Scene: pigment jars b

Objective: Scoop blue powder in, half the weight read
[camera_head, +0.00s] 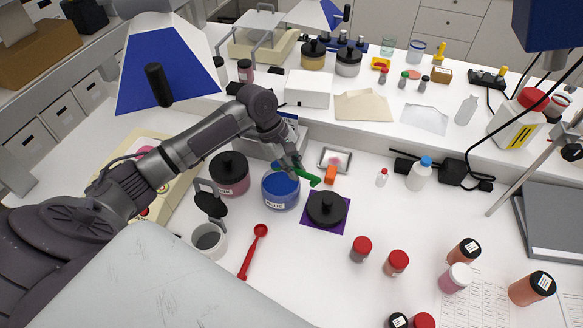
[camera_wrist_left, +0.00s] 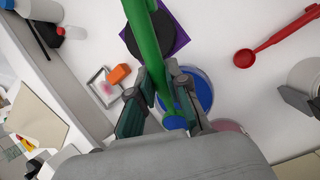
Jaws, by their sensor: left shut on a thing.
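The blue powder jar (camera_head: 282,190), labelled BLUE, stands open on the bench with blue powder inside. My left gripper (camera_head: 292,166) is shut on a green scoop (camera_head: 312,178) just above the back right of this jar. In the left wrist view the scoop's green handle (camera_wrist_left: 147,45) runs up between the fingers. Its lower end shows blue over the jar (camera_wrist_left: 203,92); how full it is, I cannot tell. A round black lid (camera_head: 325,207) lies on a purple cloth (camera_head: 341,219) to the jar's right. No weight reading is legible. My right gripper is not in view.
A pink jar with a black lid (camera_head: 229,174) stands left of the blue jar. Several red-capped jars (camera_head: 397,262) stand to the right. Clear bench lies around (camera_head: 390,210).

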